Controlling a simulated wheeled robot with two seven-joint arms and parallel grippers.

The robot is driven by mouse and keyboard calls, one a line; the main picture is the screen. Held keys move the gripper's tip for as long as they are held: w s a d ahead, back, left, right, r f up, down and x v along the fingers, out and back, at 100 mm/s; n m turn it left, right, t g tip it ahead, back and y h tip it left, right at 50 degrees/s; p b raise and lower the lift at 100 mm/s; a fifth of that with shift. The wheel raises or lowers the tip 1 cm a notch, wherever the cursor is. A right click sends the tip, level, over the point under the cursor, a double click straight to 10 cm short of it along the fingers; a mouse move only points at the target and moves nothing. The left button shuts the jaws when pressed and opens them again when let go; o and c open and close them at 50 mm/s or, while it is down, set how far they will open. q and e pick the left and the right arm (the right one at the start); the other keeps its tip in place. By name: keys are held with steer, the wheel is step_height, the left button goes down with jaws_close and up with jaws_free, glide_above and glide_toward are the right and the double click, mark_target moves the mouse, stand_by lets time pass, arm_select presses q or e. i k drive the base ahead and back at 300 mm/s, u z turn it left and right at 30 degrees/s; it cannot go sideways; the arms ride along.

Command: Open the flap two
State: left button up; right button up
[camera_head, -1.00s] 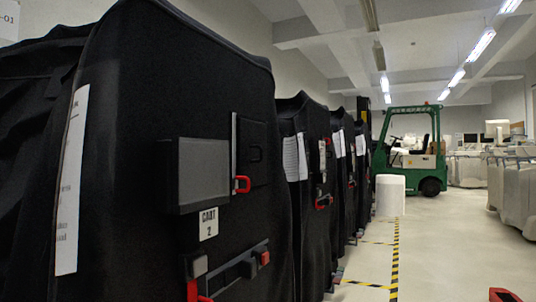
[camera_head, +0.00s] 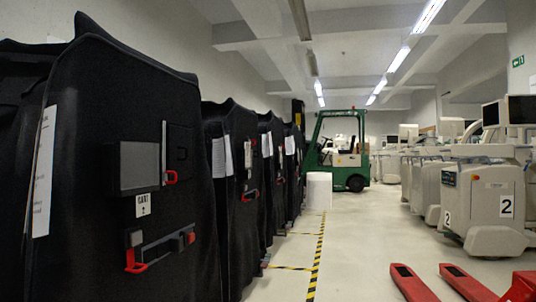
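A cart under a black cover (camera_head: 90,110) stands close on the left. On its face are a grey rectangular panel (camera_head: 139,166), a dark panel (camera_head: 181,146) to its right and a small red loop handle (camera_head: 171,177) at the lower edge between them. A white cart label (camera_head: 143,205) hangs below; its number is hard to read now. Lower down is a dark bar (camera_head: 165,245) with a red handle (camera_head: 135,263) at its left end. I cannot tell which panel is flap two. Neither of my grippers is in view.
More black-covered carts (camera_head: 232,200) line the left wall. A white cylinder (camera_head: 319,191) and a green forklift (camera_head: 338,150) stand at the aisle's end. White machines (camera_head: 486,205) and red pallet-truck forks (camera_head: 412,284) are on the right. The floor around the striped tape (camera_head: 318,262) is clear.

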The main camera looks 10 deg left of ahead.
mark_target(179, 153)
steer(key=z, duration=0.2)
steer(key=i, duration=1.1)
steer(key=u, duration=2.05)
